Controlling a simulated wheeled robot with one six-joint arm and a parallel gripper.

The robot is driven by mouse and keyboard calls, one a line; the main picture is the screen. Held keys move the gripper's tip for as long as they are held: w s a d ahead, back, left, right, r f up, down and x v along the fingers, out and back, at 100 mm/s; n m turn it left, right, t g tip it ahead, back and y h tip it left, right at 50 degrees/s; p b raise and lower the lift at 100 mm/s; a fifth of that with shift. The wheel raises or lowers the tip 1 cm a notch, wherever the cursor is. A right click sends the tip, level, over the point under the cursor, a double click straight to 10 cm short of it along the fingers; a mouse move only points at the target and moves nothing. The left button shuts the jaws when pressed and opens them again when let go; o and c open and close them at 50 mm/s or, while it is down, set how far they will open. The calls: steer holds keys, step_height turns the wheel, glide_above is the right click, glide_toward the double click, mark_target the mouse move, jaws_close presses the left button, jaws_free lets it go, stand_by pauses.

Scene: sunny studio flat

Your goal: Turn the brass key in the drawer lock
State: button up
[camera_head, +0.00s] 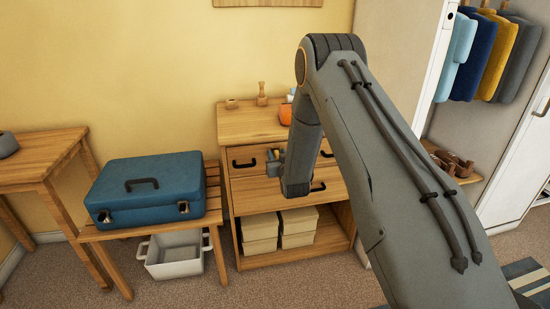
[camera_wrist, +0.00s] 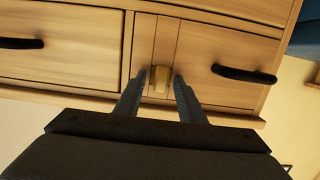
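My gripper (camera_wrist: 159,77) points at the drawer front, with one dark finger on either side of the key. Narrow gaps seem to show between the fingers and the key, so it looks open. The lock behind the key is hidden. In the head view my gripper (camera_head: 273,164) is at the front of the wooden drawer cabinet (camera_head: 229,205), and my arm hides much of that front. I cannot make out the key there.
Black drawer handles (camera_wrist: 244,74) flank the key, another being on the left (camera_wrist: 21,43). A blue case (camera_head: 150,188) lies on a low bench left of the cabinet. Cream boxes (camera_head: 260,230) fill its lower shelf. An orange object (camera_head: 285,114) stands on top. The carpet in front is clear.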

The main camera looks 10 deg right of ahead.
jaws_close()
steer(key=m, duration=0.3)
steer(key=shift+m+y, duration=0.4)
steer(key=m+y+b, duration=0.1)
steer(key=m, duration=0.3)
steer(key=shift+t, duration=0.3)
steer(key=m, duration=0.1)
steer(key=m+b, duration=0.1)
steer(key=m, duration=0.1)
steer(key=m+y, duration=0.1)
steer(key=m, duration=0.1)
steer(key=shift+a+t, duration=0.25)
steer(key=shift+t, duration=0.05)
steer(key=m, duration=0.2)
steer(key=shift+w+r+m+b, duration=0.1)
steer(key=shift+m+b, duration=0.3)
steer(key=shift+r+m+t, duration=0.15)
steer(key=shift+m+t, duration=0.15)
steer(key=shift+m, duration=0.4)
steer(key=shift+c, duration=0.5)
jaws_free()
steer(key=shift+d+r, duration=0.1)
steer(key=shift+r, duration=0.05)
steer(key=shift+o, duration=0.5)
